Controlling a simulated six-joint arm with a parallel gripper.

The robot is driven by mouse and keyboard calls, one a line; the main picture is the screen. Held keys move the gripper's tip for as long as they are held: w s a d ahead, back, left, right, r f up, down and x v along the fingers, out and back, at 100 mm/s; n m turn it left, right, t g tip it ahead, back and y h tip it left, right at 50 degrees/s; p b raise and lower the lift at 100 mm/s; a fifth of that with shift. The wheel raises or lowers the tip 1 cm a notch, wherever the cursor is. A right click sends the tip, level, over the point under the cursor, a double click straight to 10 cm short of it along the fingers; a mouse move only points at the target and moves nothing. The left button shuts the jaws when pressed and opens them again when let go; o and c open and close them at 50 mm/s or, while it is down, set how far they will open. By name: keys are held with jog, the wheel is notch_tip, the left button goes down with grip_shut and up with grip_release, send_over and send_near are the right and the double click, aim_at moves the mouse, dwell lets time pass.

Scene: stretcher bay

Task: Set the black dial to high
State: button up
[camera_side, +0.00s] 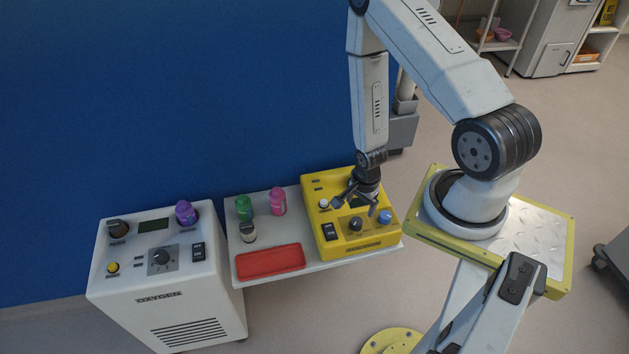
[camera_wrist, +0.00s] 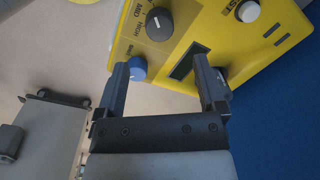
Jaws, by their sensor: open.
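The yellow unit (camera_side: 313,221) stands on the right part of a light shelf. Its black dial (camera_side: 355,224) is near the front, between a black rocker switch and a blue knob. I cannot tell exactly which label the mark points at. My gripper (camera_side: 355,207) is open and empty above the yellow unit, just behind the dial. In the wrist view, its fingers (camera_wrist: 162,69) are spread, with the dial beyond them, apart from both.
The blue knob (camera_wrist: 138,69) is close to the left finger in the wrist view. A white button (camera_side: 323,203) is also on the unit. Bottles (camera_side: 278,202) and a red tray (camera_side: 270,262) are left of it. A white cabinet (camera_side: 190,285) has another dark dial (camera_side: 160,257).

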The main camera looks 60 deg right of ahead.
aim_at(357, 221)
jog(key=shift+f, duration=0.3)
jog(key=shift+w+f, duration=0.1)
jog(key=shift+f, duration=3.55)
jog(key=shift+c, duration=0.3)
grip_shut()
